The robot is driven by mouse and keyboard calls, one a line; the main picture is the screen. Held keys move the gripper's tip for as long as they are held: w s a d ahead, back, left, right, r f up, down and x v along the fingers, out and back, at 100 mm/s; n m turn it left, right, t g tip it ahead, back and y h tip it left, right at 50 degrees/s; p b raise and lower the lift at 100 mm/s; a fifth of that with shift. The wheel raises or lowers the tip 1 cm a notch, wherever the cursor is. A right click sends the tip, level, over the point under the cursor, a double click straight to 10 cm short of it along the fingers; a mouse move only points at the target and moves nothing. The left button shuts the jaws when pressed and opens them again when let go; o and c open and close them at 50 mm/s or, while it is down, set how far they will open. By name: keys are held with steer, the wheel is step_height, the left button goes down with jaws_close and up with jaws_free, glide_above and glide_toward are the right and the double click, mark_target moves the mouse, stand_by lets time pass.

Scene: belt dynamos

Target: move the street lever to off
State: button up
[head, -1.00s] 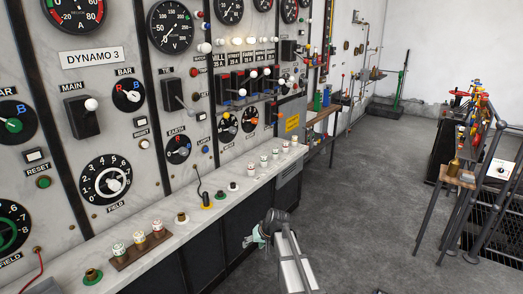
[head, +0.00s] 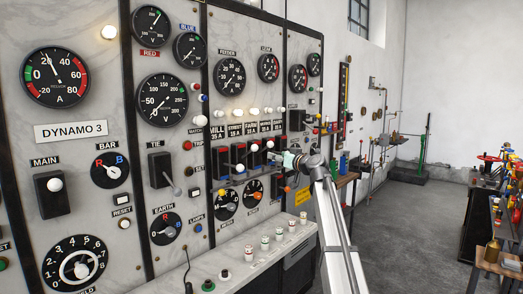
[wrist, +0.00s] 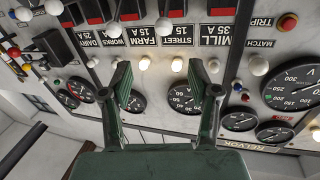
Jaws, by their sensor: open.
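The street lever (head: 254,148) is a white-knobbed lever on a black switch box under the STREET label (head: 235,130); its knob is tilted up toward the label. In the wrist view, which is upside down, its knob (wrist: 164,26) shows beside the STREET label (wrist: 178,35). The mill lever knob (head: 240,168), to its left, hangs lower. My gripper (head: 288,159) is in front of the right part of the lever row, apart from the street knob. In the wrist view, my gripper (wrist: 158,80) is open and empty, its fingers pointing at the panel.
Neighbouring farm (head: 270,144) and other feeder levers stand close on the right. Lamps (head: 238,113) line the panel above the labels; rotary knobs (head: 229,207) lie below. A marble ledge (head: 235,262) with fuses runs underneath. Open floor lies to the right.

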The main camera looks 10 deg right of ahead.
mark_target(257, 148)
steer(key=p+x, duration=0.1)
steer(key=x, duration=0.4)
steer(key=p+x, duration=0.2)
steer(key=x, duration=0.3)
steer(key=p+x, duration=0.2)
steer(key=x, duration=0.3)
steer(key=shift+w+a+r, duration=0.2)
steer(key=shift+a+r, duration=0.1)
steer(key=shift+a, duration=0.1)
steer(key=shift+w+a+f+p, duration=0.15)
steer(key=shift+w+a+p, duration=0.2)
steer(key=shift+w, duration=0.25)
jaws_close()
